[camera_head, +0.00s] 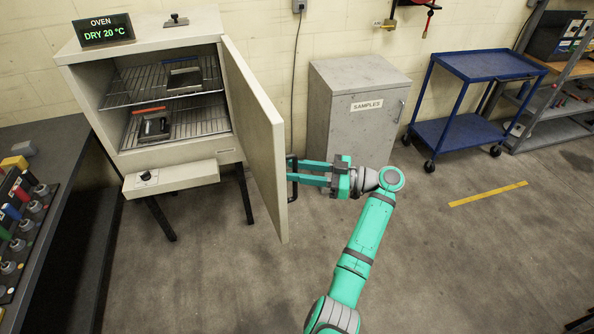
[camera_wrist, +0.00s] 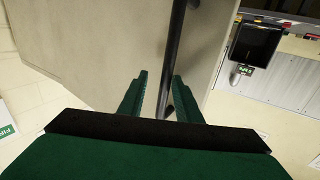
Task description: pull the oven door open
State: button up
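The oven (camera_head: 190,155) is a pale cabinet on dark legs at the left of the head view. Its door (camera_head: 258,140) stands swung wide open, hinged on the right, with the inside in plain view. The dark bar handle (camera_head: 290,168) is on the door's outer face; it also shows in the wrist view (camera_wrist: 175,38). My gripper (camera_head: 306,173) is at the handle from the right. In the wrist view the bar runs between my two green fingers (camera_wrist: 158,88), close to the right finger, with a gap to the left one. The fingers look apart, not clamped.
Wire shelves (camera_head: 185,122) in the oven hold small trays. A dark bench (camera_head: 62,150) with tools stands at the left. A grey samples cabinet (camera_head: 350,115) stands behind my gripper and a blue cart (camera_head: 490,65) farther right. The floor in front is clear.

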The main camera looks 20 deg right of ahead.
jog(key=v, duration=1.1)
jog(key=shift+a, duration=0.15)
jog(key=shift+f, duration=0.1)
